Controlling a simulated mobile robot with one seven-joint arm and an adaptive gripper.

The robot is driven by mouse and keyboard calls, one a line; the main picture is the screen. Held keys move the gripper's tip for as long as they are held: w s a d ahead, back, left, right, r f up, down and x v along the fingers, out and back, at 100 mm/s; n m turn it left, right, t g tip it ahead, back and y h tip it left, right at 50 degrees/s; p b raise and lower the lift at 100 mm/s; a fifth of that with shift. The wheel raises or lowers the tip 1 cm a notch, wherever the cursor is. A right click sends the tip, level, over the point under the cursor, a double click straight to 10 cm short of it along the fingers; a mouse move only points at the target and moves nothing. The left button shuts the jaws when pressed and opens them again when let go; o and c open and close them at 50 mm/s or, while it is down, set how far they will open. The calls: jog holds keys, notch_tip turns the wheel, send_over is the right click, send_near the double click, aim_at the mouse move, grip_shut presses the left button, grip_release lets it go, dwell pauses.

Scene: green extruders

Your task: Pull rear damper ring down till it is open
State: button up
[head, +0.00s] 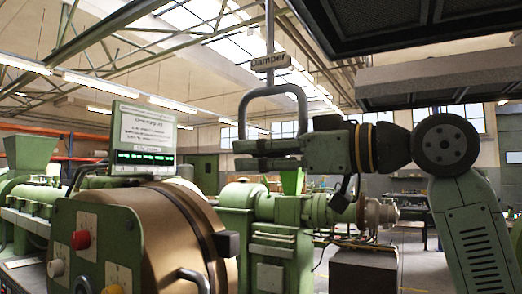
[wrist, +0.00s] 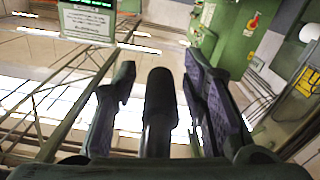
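The damper ring (head: 274,90) is a dark grey rounded loop at the centre of the head view. It hangs from a rod under a "Damper" label (head: 270,62). My gripper (head: 240,154) is at the ring's lower part and points left, with a gap between its fingers. The ring's bottom is hidden by the gripper in the head view. In the wrist view a dark bar (wrist: 160,100), seemingly part of the ring, stands between the fingers of my open gripper (wrist: 160,82). Gaps show on both sides of the bar.
A green machine with a bronze drum (head: 165,235) and a display screen (head: 143,138) stands at the lower left. Another green extruder (head: 255,210) is below my gripper. A dark overhead panel (head: 400,25) fills the upper right. Free air surrounds the ring.

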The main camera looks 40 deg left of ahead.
jog(key=shift+c, duration=0.6)
grip_shut()
